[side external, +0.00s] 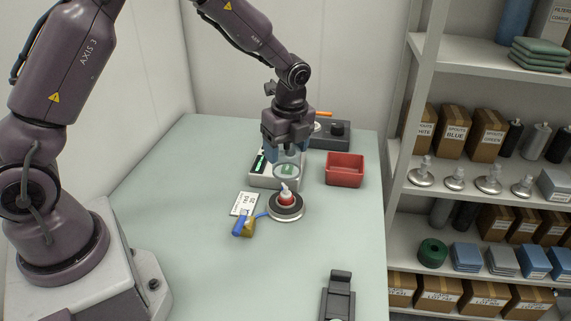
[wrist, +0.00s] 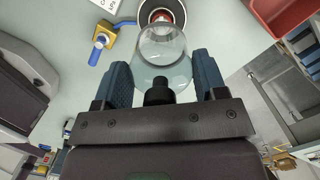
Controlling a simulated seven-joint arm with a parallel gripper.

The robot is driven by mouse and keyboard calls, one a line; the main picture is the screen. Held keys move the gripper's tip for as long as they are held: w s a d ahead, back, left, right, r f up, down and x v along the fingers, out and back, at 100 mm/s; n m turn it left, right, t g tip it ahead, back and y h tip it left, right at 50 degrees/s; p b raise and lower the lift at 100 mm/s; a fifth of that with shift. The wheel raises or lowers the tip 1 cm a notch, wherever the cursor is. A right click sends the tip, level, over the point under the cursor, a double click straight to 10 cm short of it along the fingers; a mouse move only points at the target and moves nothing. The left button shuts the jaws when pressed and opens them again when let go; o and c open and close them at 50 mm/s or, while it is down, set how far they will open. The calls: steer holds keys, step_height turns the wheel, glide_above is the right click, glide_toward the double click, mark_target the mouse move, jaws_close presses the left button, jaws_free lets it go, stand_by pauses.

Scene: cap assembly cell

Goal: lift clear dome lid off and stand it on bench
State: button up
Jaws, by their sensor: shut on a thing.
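The clear dome lid (side external: 287,171) hangs from my gripper (side external: 287,149), rim down and roughly upright, above the round dark-topped base (side external: 287,213). A red part with a white tip (side external: 286,198) stands on that base, just below the lid's rim. In the wrist view the lid (wrist: 165,58) is between the two blue fingers of my gripper (wrist: 162,82), which is shut on it near its black knob (wrist: 159,92). The base (wrist: 146,12) shows past the lid, partly cut off by the frame's top edge.
A blue and brass valve-like piece (side external: 243,226) and a printed card (side external: 244,203) lie left of the base. A white device (side external: 264,178) is behind, with a red bin (side external: 345,170) to the right. A dark stand (side external: 339,293) is at the front. The bench (side external: 190,255) is bare at front left.

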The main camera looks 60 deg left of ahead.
steer(key=s+d+f, duration=0.5)
steer(key=d, duration=0.4)
steer(key=shift+f, duration=0.3)
steer(key=shift+f, duration=0.15)
steer(key=shift+f, duration=0.7)
steer(key=shift+f, duration=0.1)
steer(key=shift+f, duration=0.4)
steer(key=shift+f, duration=0.1)
stand_by(0.4)
steer(key=shift+f, duration=0.7)
